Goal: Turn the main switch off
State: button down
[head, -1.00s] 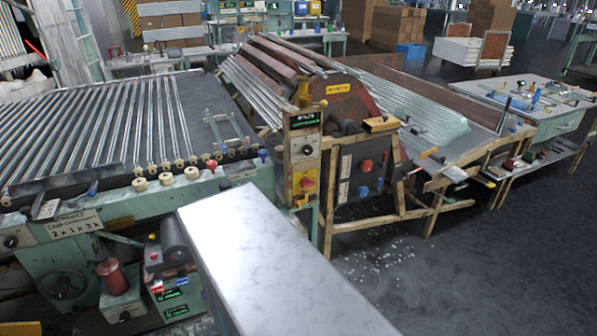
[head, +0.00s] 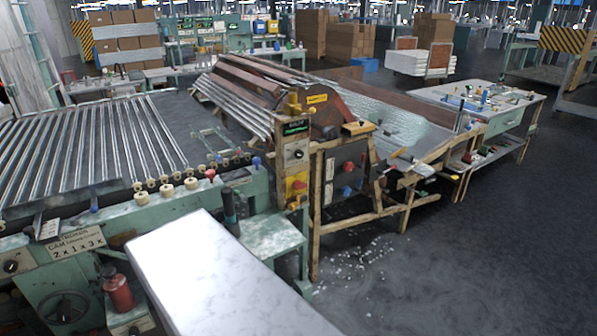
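A tall wood-edged control post (head: 295,155) stands at the middle of the head view, beside the tube racks. Low on it is a yellow plate with a red rotary switch (head: 298,184), which looks like the main switch. The position of its handle is too small to tell. Above it are a dark panel with green lettering (head: 295,127) and a grey panel with a round dial (head: 298,154). A red knob also shows on the dark cabinet (head: 348,167) to the right. My gripper is not in view, and nothing touches the post.
A green machine bench (head: 170,208) with glass tubes fills the left. A small green side table (head: 268,238) stands just in front of the post. A dark upright cylinder (head: 230,208) is near it. White shards (head: 355,260) lie on the floor; the right floor is open.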

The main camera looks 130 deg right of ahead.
aim_at(297, 185)
jog(key=u, duration=0.35)
jog(key=k, duration=0.15)
jog(key=z, duration=3.3)
jog(key=k, duration=0.2)
jog(key=z, duration=1.75)
